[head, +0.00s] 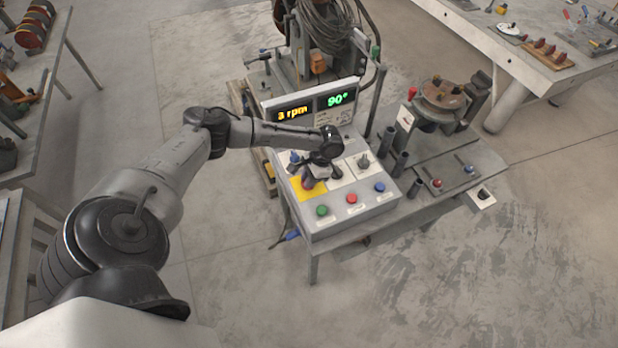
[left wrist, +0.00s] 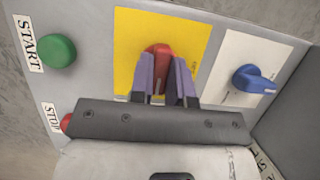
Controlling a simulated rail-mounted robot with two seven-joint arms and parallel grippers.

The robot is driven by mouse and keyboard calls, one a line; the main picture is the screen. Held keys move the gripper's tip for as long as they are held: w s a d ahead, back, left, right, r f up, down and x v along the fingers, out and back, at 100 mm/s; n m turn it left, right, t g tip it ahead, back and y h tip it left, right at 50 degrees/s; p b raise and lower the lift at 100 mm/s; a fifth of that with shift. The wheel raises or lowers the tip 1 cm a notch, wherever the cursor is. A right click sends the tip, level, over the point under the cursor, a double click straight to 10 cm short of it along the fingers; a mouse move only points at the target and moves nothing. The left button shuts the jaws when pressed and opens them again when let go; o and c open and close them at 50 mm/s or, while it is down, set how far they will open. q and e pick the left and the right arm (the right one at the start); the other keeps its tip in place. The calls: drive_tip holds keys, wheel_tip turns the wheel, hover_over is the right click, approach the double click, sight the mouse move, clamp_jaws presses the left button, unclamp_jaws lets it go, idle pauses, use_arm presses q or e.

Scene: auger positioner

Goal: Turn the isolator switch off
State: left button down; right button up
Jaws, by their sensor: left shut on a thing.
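The isolator switch is a red rotary handle (left wrist: 160,56) on a yellow plate (left wrist: 127,32), on the sloped control panel. My left gripper (left wrist: 163,78) is at the handle, with its two purple-grey fingers on either side of it, shut on it. In the head view my left gripper (head: 313,180) reaches down over the yellow plate (head: 301,194) and the red handle (head: 308,183) is mostly hidden under it. The handle's exact angle and the plate's markings cannot be read. My right gripper is not in view.
The panel has a green START button (head: 322,210), a red button (head: 351,198) and a blue button (head: 380,187). A blue knob (left wrist: 254,79) sits beside the yellow plate. The display (head: 310,104) reads 3 rpm and 90°. Open floor lies in front.

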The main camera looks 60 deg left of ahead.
use_arm(q)
drive_tip(key=shift+r+n+p, duration=0.2)
drive_tip(key=shift+n+p, duration=0.1)
drive_tip(key=shift+p, duration=0.25)
drive_tip(key=n+h+p, duration=0.1)
drive_tip(key=n+p, duration=0.3)
drive_tip(key=p, duration=0.1)
drive_tip(key=n+t+h+p, duration=0.1)
drive_tip(key=n+h+p, duration=0.1)
drive_tip(key=n+p, duration=0.2)
drive_tip(key=shift+s+n+p, duration=0.1)
drive_tip(key=shift+n+p, duration=0.2)
drive_tip(key=shift+p, duration=0.3)
drive_tip(key=n+t+h+p, duration=0.1)
drive_tip(key=n+p, duration=0.2)
drive_tip(key=n, duration=0.1)
drive_tip(key=shift+s+a+p, duration=0.1)
drive_tip(key=shift+p, duration=0.25)
drive_tip(key=n+t+p, duration=0.1)
drive_tip(key=n, duration=0.1)
drive_tip(key=n+h+p, duration=0.1)
drive_tip(key=n, duration=0.1)
drive_tip(key=shift+f+t+p, duration=0.15)
drive_tip(key=shift+t+p, duration=0.15)
drive_tip(key=shift+t, duration=0.1)
drive_tip(key=shift+a+n, duration=0.1)
drive_tip(key=shift+n, duration=0.2)
drive_tip(key=shift+f, duration=0.1)
